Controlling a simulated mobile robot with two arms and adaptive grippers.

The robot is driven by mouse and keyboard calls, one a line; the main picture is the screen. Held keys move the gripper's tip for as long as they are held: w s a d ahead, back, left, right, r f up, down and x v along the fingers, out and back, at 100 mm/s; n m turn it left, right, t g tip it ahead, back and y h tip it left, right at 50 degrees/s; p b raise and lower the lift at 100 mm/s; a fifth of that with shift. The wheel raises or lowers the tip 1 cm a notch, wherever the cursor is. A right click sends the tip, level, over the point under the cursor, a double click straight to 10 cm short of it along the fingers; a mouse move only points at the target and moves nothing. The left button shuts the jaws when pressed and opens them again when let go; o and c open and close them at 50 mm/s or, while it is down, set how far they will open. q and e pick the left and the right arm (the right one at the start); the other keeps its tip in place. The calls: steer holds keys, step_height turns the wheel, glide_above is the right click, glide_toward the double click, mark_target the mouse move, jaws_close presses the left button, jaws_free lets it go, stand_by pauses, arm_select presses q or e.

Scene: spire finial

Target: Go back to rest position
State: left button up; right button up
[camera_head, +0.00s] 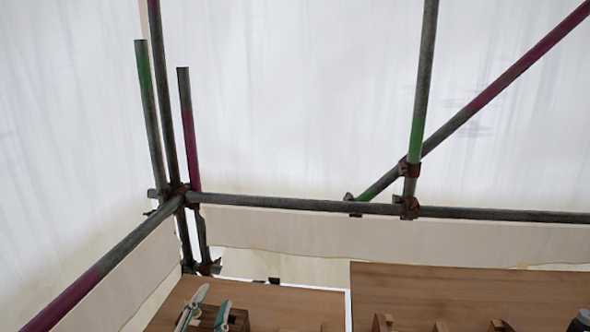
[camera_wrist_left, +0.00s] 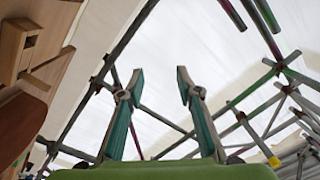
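My left gripper (camera_head: 206,305) shows at the bottom left of the head view, its two pale and teal fingers pointing up in front of a wooden surface. In the left wrist view my left gripper (camera_wrist_left: 159,80) is open, with a wide empty gap between its teal fingers. It points toward the scaffold poles and white sheeting, and nothing is held. My right gripper is in neither view.
Wooden boards (camera_head: 450,290) lie along the bottom of the head view, with small wooden pieces (camera_head: 383,322) at the lower edge. A dark round object (camera_head: 579,321) is cut off at bottom right. Scaffold poles (camera_head: 300,203) stand behind. A wooden part (camera_wrist_left: 18,45) is at upper left in the wrist view.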

arm_select(q)
steer(key=s+a+f+n+g, duration=0.1)
steer(key=s+f+g, duration=0.1)
steer(key=f, duration=0.3)
steer(key=s+a+f+n+g+y, duration=0.1)
steer(key=s+a+f+n+g, duration=0.1)
steer(key=s+f, duration=0.3)
steer(key=s+a+f+n+g+y, duration=0.1)
steer(key=s+a+f+n+g, duration=0.1)
steer(key=f, duration=0.4)
steer(key=shift+s+f+g, duration=0.1)
steer(key=shift+s+g, duration=0.6)
steer(key=shift+s, duration=0.2)
steer(key=s+d+f+n+g+h, duration=0.1)
steer(key=s+f+g, duration=0.35)
steer(key=s, duration=0.45)
steer(key=s+f+n+g, duration=0.25)
steer(key=s+f, duration=0.25)
steer(key=s, duration=0.4)
step_height(320, 180, down, 25)
steer(key=s+g, duration=0.2)
steer(key=s+a+f+m, duration=0.1)
steer(key=s+a+f, duration=0.2)
steer(key=s+f, duration=1.3)
steer(key=shift+s+f+g, duration=0.35)
steer(key=shift+f+g, duration=0.05)
steer(key=shift+f, duration=0.1)
